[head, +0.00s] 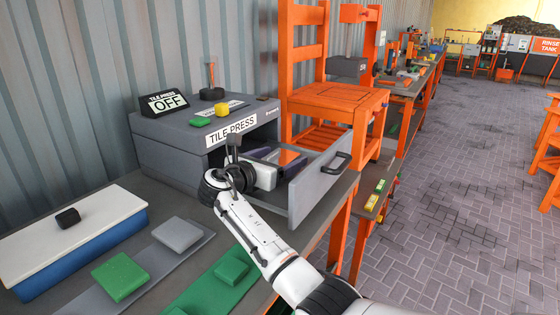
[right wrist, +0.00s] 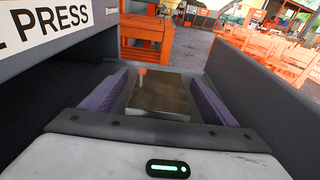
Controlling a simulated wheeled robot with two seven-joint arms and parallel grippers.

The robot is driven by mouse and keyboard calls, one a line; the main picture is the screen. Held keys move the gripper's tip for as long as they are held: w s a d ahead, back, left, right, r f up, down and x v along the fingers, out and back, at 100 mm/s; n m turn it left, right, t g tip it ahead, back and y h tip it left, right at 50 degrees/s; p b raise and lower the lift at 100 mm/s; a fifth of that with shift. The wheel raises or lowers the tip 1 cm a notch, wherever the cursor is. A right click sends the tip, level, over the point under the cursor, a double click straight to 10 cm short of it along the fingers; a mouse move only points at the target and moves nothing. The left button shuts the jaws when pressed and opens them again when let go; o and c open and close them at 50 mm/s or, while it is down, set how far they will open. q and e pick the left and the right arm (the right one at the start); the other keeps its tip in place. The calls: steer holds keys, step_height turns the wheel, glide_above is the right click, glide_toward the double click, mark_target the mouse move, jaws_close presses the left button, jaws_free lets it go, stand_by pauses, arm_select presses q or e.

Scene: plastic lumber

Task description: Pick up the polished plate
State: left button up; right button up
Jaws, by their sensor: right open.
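The polished plate (right wrist: 160,95) is a shiny, square metal slab in the right wrist view, lying inside the open grey drawer (head: 318,190) of the tile press (head: 205,150). In the head view a small part of the plate (head: 289,156) shows with an orange reflection. My right gripper (head: 284,160) is inside the drawer with its dark purple fingers apart. In the right wrist view one finger is at each side of the plate, with gaps visible between. I cannot tell how far above the plate the fingers are. My left gripper is not in view.
The drawer front with its black handle (head: 336,163) stands right of the gripper. The press body, with an OFF sign (head: 165,103) on top, is at left. An orange rack (head: 340,100) stands behind. Green and grey tiles (head: 120,276) lie on the bench in front.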

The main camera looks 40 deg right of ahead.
steer(key=shift+r, duration=0.1)
steer(key=c, duration=1.3)
